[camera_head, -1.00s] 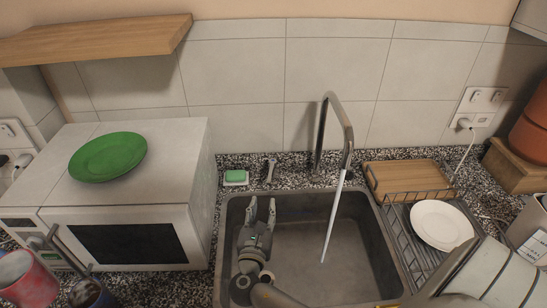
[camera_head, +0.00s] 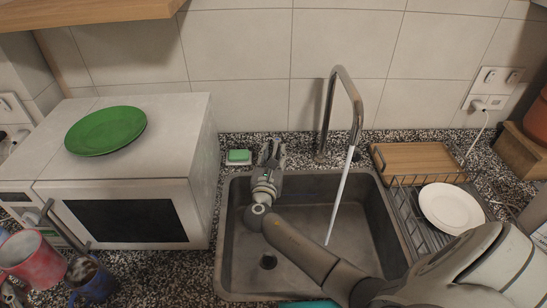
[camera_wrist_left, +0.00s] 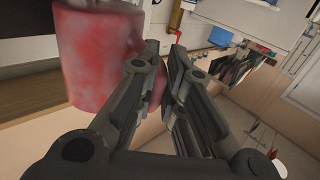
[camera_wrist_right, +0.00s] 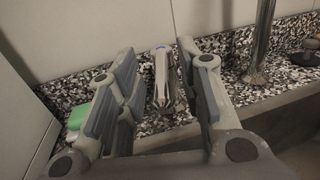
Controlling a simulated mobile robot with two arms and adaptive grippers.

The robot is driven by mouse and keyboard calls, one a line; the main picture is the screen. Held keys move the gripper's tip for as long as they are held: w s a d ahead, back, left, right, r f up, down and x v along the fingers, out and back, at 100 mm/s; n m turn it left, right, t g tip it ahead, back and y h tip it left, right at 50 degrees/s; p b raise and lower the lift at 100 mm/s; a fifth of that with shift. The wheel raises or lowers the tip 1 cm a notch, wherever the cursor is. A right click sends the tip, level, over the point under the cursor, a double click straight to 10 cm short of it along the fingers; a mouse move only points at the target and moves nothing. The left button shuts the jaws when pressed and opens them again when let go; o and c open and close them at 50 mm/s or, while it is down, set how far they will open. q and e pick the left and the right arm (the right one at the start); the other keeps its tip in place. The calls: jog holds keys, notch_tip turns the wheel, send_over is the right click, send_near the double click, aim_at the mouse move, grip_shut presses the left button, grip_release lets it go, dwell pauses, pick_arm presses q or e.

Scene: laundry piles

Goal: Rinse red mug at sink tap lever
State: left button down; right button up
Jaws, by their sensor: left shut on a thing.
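The red mug (camera_head: 36,262) is at the lower left in the head view, and its mottled side (camera_wrist_left: 98,50) fills the upper left of the left wrist view. My left gripper (camera_wrist_left: 163,58) is shut on the red mug's edge or handle; the exact contact is partly hidden. My right gripper (camera_head: 271,150) is over the sink's back edge, fingers forward. In the right wrist view it is open around the tap lever (camera_wrist_right: 162,75), which stands between the fingers, apparently not clamped. The tap (camera_head: 345,95) runs a water stream (camera_head: 341,195) into the sink (camera_head: 222,240).
A dark blue mug (camera_head: 93,281) stands near the red mug. A microwave (camera_head: 125,220) with a green plate (camera_head: 105,130) is left of the sink. A green soap (camera_head: 239,156) lies beside the lever. A dish rack (camera_head: 415,225) with a white plate (camera_head: 451,208) is right.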

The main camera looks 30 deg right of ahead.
jog(key=shift+w+d, duration=0.1)
pick_arm(q)
jog(key=shift+d, duration=0.1)
pick_arm(e)
jog(key=shift+c, duration=0.7)
grip_shut()
pick_arm(q)
jog(key=shift+r+p, duration=0.75)
jog(key=shift+r, duration=0.2)
pick_arm(e)
jog(key=n+t+y, duration=0.1)
jog(key=s+d+n+t+y, duration=0.1)
jog(key=y, duration=0.1)
jog(key=shift+d, duration=0.1)
